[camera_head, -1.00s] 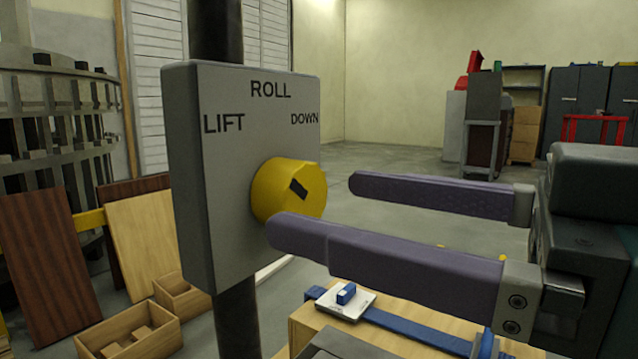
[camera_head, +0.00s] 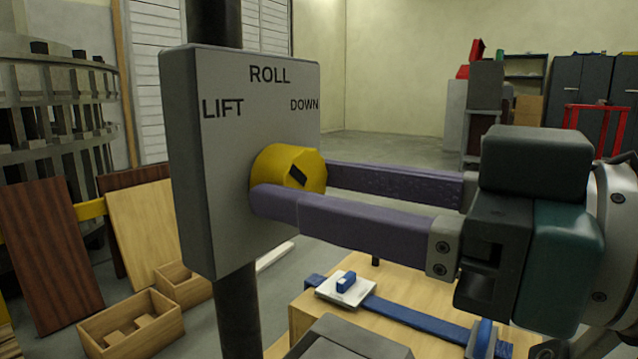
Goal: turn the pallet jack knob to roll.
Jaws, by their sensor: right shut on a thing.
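The yellow knob (camera_head: 272,167) stands out from the front of a grey box (camera_head: 225,155) on a dark post. The box is lettered ROLL (camera_head: 269,75) at top, LIFT (camera_head: 223,108) at left and DOWN (camera_head: 304,104) at right. The near finger hides the knob's lower part. My left gripper is not in view.
A wooden table (camera_head: 400,345) with a blue strap (camera_head: 400,322) and a small white-and-blue part (camera_head: 345,288) is below my right gripper. Wooden boxes (camera_head: 130,325) and leaning boards (camera_head: 45,240) are at left. Open floor lies behind, with cabinets (camera_head: 578,95) at the far right.

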